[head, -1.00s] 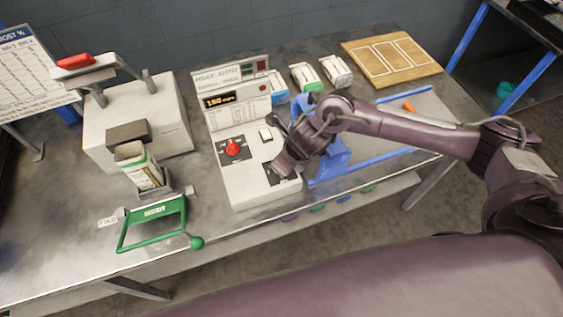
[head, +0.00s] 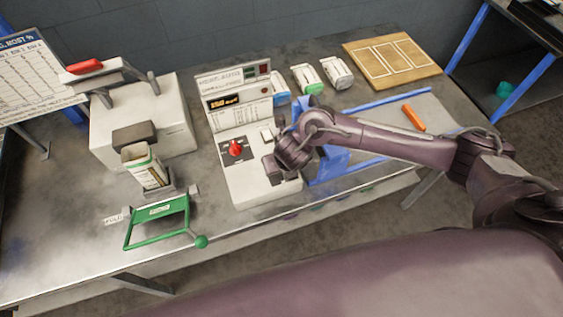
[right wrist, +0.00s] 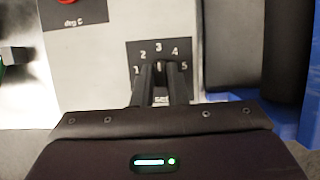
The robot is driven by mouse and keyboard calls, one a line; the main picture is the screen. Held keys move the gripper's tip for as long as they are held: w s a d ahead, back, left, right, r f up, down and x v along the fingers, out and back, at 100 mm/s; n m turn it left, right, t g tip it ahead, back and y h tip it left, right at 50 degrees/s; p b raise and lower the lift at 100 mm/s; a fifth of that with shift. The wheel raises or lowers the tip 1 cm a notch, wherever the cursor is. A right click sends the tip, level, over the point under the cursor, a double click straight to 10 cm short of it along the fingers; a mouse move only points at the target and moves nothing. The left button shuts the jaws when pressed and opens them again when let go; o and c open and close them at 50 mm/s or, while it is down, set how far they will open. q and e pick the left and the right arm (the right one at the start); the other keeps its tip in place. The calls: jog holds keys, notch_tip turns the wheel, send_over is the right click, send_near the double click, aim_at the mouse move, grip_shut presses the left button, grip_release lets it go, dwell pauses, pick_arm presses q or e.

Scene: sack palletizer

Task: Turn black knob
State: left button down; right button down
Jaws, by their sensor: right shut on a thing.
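The white control box (head: 250,190) stands on the metal bench in the head view, with a red knob (head: 235,148) on its left side. My right gripper (head: 274,172) is down at the box's lower right panel. In the right wrist view its two dark fingers (right wrist: 160,72) are close together over a dial plate (right wrist: 135,50) numbered 1 to 5. They are shut on the black knob (right wrist: 159,67), which is mostly hidden; a small pale mark shows between the fingertips. My left gripper is not in view.
A grey press (head: 140,120) with a green-handled frame (head: 160,212) stands left of the box. Blue rails (head: 375,160) and an orange tool (head: 413,117) lie to the right. Small white packs (head: 307,78) and a wooden board (head: 392,60) are behind.

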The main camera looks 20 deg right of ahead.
dwell(0.3)
jog(key=c, duration=1.4)
grip_release()
jog(key=shift+c, duration=0.2)
jog(key=p+v, duration=0.1)
jog(key=v, duration=0.7)
jog(key=shift+f, duration=0.1)
